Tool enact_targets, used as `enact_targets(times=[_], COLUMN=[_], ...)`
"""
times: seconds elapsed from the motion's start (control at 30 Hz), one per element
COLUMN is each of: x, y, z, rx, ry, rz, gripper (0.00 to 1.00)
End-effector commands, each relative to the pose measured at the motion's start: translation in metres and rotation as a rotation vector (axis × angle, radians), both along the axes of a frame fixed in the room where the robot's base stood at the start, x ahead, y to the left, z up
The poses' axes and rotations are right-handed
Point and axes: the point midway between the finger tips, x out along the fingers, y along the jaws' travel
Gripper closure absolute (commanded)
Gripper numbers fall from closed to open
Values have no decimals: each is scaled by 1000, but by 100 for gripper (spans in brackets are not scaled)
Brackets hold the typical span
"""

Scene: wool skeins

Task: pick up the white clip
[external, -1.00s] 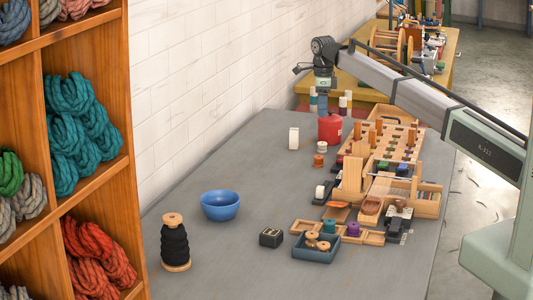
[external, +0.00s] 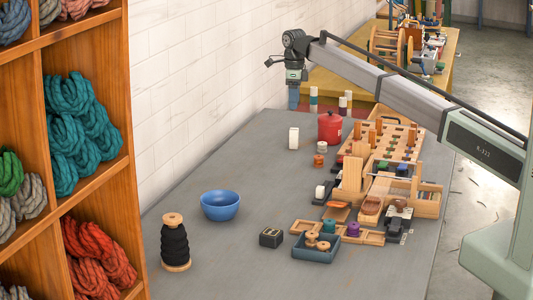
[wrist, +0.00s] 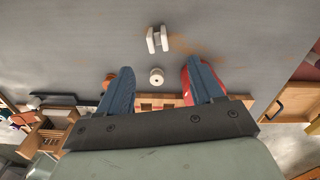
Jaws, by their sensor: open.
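The white clip (external: 293,138) stands on the grey table near the wall, left of the red canister. In the wrist view the white clip (wrist: 157,40) shows as two pale bars joined by a short bridge, ahead of my fingertips. My gripper (external: 293,105) hangs above the far part of the table, higher than the clip. In the wrist view my gripper (wrist: 160,72) has its two blue fingers spread apart with nothing held between them. The clip is in plain sight in both views.
A white spool (wrist: 157,77) appears between my fingers, below them on the table. The red canister (external: 330,127) stands right of the clip. A wooden peg rack (external: 385,138) and trays fill the right side. A blue bowl (external: 220,205) stands nearer, with clear table around it.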

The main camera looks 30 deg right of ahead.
Motion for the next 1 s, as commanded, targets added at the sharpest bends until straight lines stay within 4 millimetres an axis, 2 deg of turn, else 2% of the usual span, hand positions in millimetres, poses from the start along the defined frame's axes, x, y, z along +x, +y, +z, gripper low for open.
enact_targets(times=[0.17, 0.53, 0.87, 1.0], x=[0, -1, -2, -5], y=[1, 1, 1, 1], z=[-16, -74, -94, -112], rx=[0, 0, 0, 0], ry=[1, 1, 1, 1], rz=[-1, 0, 0, 0], gripper=[34, 34, 34, 34])
